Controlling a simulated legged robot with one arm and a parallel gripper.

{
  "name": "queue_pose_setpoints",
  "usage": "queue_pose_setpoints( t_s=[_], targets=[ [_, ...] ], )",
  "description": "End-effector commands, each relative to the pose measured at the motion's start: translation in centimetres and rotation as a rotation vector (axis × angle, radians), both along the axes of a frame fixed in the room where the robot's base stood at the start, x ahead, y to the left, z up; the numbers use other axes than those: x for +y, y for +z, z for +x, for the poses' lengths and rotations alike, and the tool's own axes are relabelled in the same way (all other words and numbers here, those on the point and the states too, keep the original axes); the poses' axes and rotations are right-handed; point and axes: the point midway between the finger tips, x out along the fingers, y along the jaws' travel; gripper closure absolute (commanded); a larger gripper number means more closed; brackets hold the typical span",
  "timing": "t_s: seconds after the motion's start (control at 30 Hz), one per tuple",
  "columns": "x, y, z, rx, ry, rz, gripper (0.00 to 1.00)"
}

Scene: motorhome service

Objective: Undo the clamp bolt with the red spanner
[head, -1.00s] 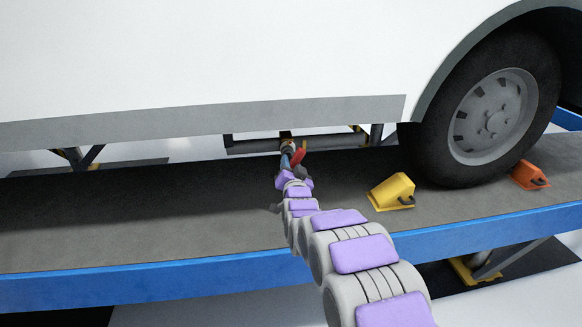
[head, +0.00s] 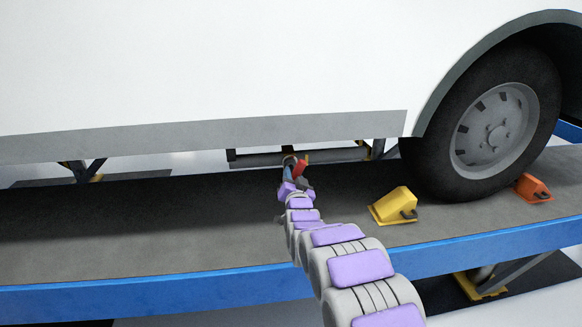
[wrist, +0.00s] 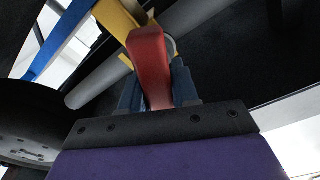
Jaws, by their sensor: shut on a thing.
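The red spanner (wrist: 148,62) is held between the blue-grey fingers of my gripper (wrist: 156,88) in the wrist view, its red end pointing up the picture. In the head view the spanner (head: 301,169) shows as a small red patch at the tip of my outstretched gripper (head: 290,168), under the vehicle's side. Behind the spanner in the wrist view are a grey pipe (wrist: 95,80) and a rounded grey part (wrist: 168,46). The clamp bolt cannot be made out, and I cannot tell whether the spanner is seated on it.
The white vehicle body (head: 200,70) hangs low above my arm. A wheel (head: 490,130) stands at the right, with a yellow chock (head: 394,205) and an orange chock (head: 532,187). The blue-edged ramp (head: 150,282) lies under my arm. Yellow parts (wrist: 116,20) crowd the wrist view's top.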

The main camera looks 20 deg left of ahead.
Motion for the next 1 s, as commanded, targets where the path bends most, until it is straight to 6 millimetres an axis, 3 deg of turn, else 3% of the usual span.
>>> queue_pose_setpoints(
  t_s=[0.2, 0.57, 0.8, 1.0],
  targets=[
    [0.12, 0.02, -0.09, -0.069, 0.004, -0.116, 1.00],
    [0.22, -0.08, -0.18, -0.087, 0.005, -0.145, 1.00],
    [0.11, -0.16, -0.10, -0.184, 0.006, -0.302, 1.00],
    [0.18, -0.24, -0.12, -0.186, 0.006, -0.309, 1.00]
  ],
)
